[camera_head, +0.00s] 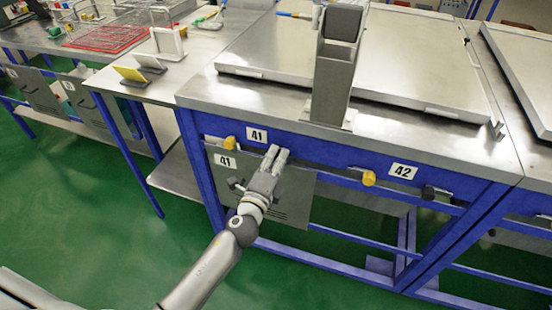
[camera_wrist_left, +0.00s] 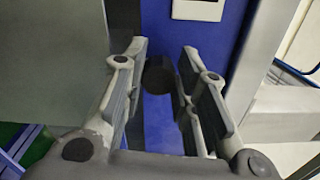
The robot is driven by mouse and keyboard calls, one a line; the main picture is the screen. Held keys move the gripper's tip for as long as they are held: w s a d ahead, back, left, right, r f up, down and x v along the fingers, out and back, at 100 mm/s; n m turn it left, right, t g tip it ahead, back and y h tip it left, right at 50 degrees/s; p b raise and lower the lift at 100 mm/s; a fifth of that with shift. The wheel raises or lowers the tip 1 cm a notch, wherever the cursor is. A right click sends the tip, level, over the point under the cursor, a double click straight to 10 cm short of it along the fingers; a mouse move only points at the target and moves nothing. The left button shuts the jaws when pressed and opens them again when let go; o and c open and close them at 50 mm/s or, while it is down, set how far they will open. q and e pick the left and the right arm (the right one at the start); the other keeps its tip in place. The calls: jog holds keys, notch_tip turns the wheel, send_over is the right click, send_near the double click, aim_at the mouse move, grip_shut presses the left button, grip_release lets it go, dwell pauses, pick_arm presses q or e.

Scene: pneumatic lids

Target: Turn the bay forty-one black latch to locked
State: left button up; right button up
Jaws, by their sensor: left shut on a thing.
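The bay forty-one station has a blue front rail with a white "41" label (camera_head: 257,135) and a yellow knob (camera_head: 229,142) to the label's left. My left gripper (camera_head: 278,152) reaches the rail just right of and below that label. In the left wrist view, the black latch (camera_wrist_left: 158,76) is a dark round knob on the blue rail between the two fingers of my left gripper (camera_wrist_left: 164,58). My right gripper is not in view.
A grey panel (camera_head: 297,199) marked 41 hangs below the rail. To the right are another yellow knob (camera_head: 369,178), a "42" label (camera_head: 403,170) and a second black latch (camera_head: 428,192). A metal lid (camera_head: 420,60) and upright post (camera_head: 331,85) sit above. Green floor in front is open.

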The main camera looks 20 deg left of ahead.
pick_arm(q)
jog(key=shift+m, duration=0.9)
jog(key=o, duration=1)
jog(key=shift+o, duration=0.2)
jog(key=s, duration=1.2)
jog(key=shift+a, duration=0.15)
